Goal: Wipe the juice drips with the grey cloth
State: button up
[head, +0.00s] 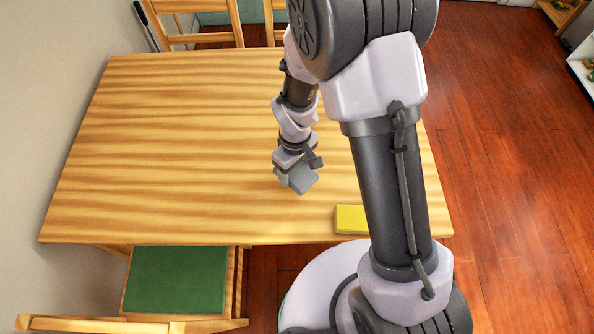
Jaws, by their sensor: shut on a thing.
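My gripper (297,176) is over the right half of the wooden table (170,150), low near its front part. It is shut on the grey cloth (303,181), which looks like a small folded grey block at the fingertips. I cannot tell whether the cloth touches the tabletop. No juice drips can be made out on the visible wood; my arm hides part of the table's right side.
A yellow block (350,219) lies at the table's front edge, right of my gripper and partly behind my arm. A chair with a green seat (178,279) stands at the front left. More chairs (200,22) stand at the back. The table's left half is clear.

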jog(key=shift+r+p, duration=1)
jog(key=shift+r, duration=0.6)
